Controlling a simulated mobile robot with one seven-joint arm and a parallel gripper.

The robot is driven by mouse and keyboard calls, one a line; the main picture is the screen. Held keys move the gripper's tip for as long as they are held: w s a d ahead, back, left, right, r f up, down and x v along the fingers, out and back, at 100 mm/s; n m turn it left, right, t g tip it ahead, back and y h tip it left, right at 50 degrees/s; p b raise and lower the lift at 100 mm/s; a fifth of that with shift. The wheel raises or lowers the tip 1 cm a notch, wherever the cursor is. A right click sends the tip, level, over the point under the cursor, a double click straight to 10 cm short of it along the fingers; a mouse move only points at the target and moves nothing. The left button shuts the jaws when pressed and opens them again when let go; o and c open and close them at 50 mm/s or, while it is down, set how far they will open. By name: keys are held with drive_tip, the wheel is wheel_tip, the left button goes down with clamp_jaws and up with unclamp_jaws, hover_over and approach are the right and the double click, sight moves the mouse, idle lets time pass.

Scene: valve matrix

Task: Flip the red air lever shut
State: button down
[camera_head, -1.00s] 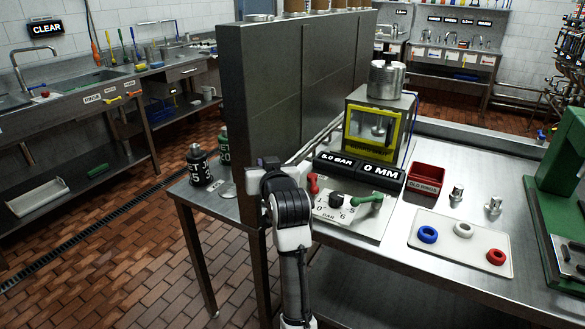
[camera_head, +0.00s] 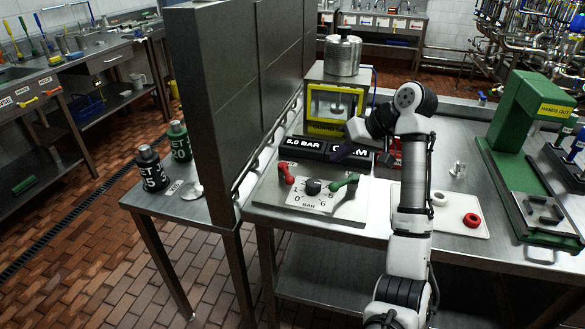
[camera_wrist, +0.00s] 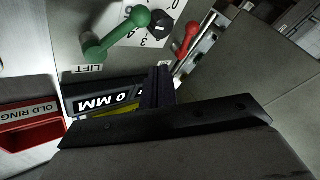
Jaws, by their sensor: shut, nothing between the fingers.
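The red air lever (camera_head: 286,174) stands at the left end of the white dial panel (camera_head: 325,203), its handle pointing back and slightly left. It also shows in the wrist view (camera_wrist: 187,40), with its handle pointing away from the dial. A black knob (camera_head: 313,187) and a green lever (camera_head: 344,183) sit to its right. My gripper (camera_head: 338,154) is shut and empty, in front of the displays and right of the red lever, apart from it. In the wrist view its dark fingers (camera_wrist: 158,86) are together, below the levers in the picture. The exact gap is unclear.
The pressure display (camera_head: 303,147) stands behind the panel; its first digit is hard to read. The yellow-framed chamber (camera_head: 332,105) is behind it. A tall grey partition (camera_head: 235,90) borders the left. A red bin (camera_wrist: 30,125) and a white tray (camera_head: 470,232) lie right.

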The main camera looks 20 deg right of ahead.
sight(286, 173)
drive_tip(key=shift+s+d, duration=0.15)
drive_tip(key=shift+s, duration=0.05)
drive_tip(key=p+x, duration=0.1)
drive_tip(key=x, duration=0.9)
drive_tip(key=shift+w+a, duration=0.15)
drive_tip(key=shift+a, duration=0.15)
drive_tip(key=shift+a+r+p, duration=0.25)
drive_tip(key=shift+a+p, duration=0.05)
drive_tip(key=shift+a, duration=0.25)
drive_tip(key=shift+a+r+p, duration=0.2)
drive_tip(key=shift+a+p, duration=0.05)
drive_tip(key=shift+a, duration=0.3)
drive_tip(key=shift+w+a, duration=0.1)
drive_tip(key=shift+a, duration=0.55)
drive_tip(key=shift+w+a, duration=0.1)
drive_tip(key=shift+w, duration=0.05)
